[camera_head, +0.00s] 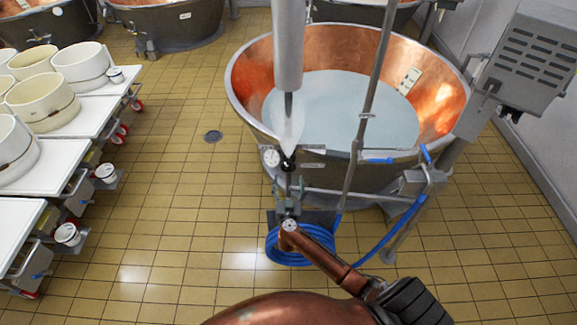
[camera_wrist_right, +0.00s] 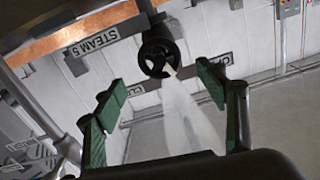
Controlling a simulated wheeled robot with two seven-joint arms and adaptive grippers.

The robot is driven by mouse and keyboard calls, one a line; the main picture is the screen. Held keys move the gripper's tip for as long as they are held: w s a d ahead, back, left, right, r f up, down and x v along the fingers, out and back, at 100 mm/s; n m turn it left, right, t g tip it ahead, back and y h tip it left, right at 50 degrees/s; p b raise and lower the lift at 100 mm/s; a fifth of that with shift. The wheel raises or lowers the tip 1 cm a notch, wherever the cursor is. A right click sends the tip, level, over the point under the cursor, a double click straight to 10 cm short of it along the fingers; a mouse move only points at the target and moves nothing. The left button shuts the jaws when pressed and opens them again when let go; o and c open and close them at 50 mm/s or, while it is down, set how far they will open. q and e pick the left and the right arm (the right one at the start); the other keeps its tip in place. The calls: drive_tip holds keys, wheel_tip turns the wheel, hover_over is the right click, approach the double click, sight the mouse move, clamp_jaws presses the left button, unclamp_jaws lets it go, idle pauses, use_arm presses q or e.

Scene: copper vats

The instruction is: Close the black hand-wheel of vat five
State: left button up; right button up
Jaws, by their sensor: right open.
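The black hand-wheel (camera_head: 288,163) is on the near side of the copper vat (camera_head: 250,75). It also shows in the right wrist view (camera_wrist_right: 153,61), beside a plate reading "STEAM 5" (camera_wrist_right: 92,38). White steam (camera_head: 290,125) rises by the wheel in the head view. My right gripper (camera_head: 289,184) is just on the near side of the wheel, pointing at it. In the right wrist view its green-padded fingers (camera_wrist_right: 160,90) are spread apart, with the wheel ahead between them and nothing held. My left gripper is not in view.
A round gauge (camera_head: 271,157) sits left of the wheel. A coiled blue hose (camera_head: 300,258) hangs below. A vertical grey pipe (camera_head: 366,115) stands right of the wheel. White tables (camera_head: 60,165) with tubs line the left. Tiled floor between is clear.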

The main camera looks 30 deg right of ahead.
sight(288, 168)
drive_tip(key=x, duration=0.7)
drive_tip(key=shift+b, duration=0.4)
drive_tip(key=shift+w+d, duration=0.1)
drive_tip(key=shift+w, duration=0.2)
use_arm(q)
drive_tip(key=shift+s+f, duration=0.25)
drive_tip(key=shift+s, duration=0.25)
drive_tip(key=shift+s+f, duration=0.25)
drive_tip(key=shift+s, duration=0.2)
use_arm(e)
drive_tip(key=shift+d+r, duration=0.1)
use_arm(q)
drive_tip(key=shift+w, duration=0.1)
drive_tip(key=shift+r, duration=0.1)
use_arm(e)
drive_tip(key=c, duration=1.2)
